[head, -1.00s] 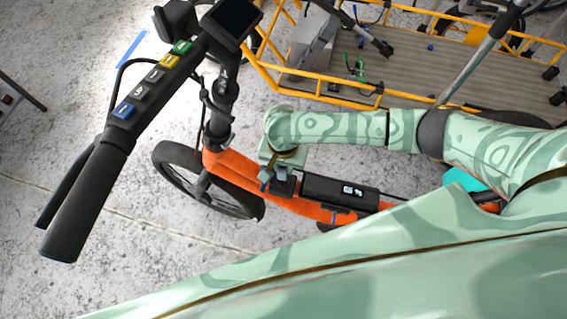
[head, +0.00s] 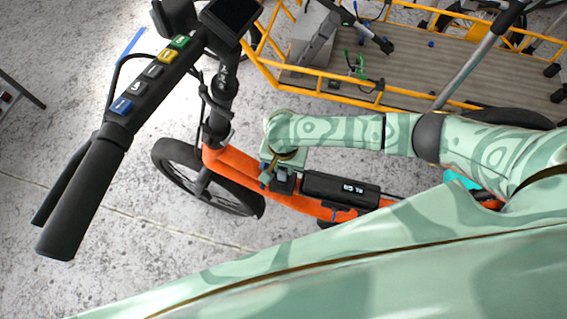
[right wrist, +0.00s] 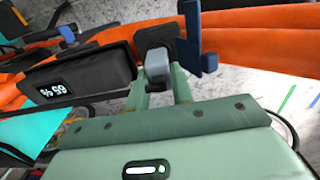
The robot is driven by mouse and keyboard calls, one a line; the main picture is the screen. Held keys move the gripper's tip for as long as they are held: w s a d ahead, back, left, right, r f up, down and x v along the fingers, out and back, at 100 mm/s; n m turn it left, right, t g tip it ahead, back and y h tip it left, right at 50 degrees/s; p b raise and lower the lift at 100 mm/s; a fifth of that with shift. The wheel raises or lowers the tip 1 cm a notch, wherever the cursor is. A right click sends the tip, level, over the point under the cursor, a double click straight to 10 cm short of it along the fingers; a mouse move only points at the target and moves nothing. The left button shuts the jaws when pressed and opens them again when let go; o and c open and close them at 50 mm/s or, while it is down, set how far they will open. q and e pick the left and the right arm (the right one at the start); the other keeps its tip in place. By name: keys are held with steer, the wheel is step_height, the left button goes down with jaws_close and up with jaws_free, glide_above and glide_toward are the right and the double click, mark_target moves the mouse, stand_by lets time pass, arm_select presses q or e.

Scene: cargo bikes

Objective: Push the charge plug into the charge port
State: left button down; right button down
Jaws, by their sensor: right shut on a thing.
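My right gripper (head: 281,176) is at the orange bike frame, beside the black battery. In the right wrist view its two green fingers (right wrist: 159,85) are shut on a grey block-like plug, the charge plug (right wrist: 157,66). The plug's far end is against a black housing, apparently the charge port (right wrist: 154,37), on the orange frame. The plug hides the port's opening, so I cannot tell how deep it sits. A dark blue bracket-shaped part (right wrist: 194,35) stands just right of the port. My left gripper is out of view.
The battery (head: 340,189) with a lit display lies close right of the gripper. The handlebar (head: 95,175) with coloured buttons stands at left. A yellow-railed cargo bed (head: 420,75) is behind. Grey floor (head: 90,270) is bare at lower left.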

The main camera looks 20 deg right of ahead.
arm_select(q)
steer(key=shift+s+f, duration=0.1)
arm_select(e)
steer(key=shift+f, duration=0.55)
steer(key=c, duration=1.1)
jaws_free()
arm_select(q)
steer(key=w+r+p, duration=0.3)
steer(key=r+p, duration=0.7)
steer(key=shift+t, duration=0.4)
arm_select(e)
step_height(320, 180, up, 16)
steer(key=shift+r, duration=0.15)
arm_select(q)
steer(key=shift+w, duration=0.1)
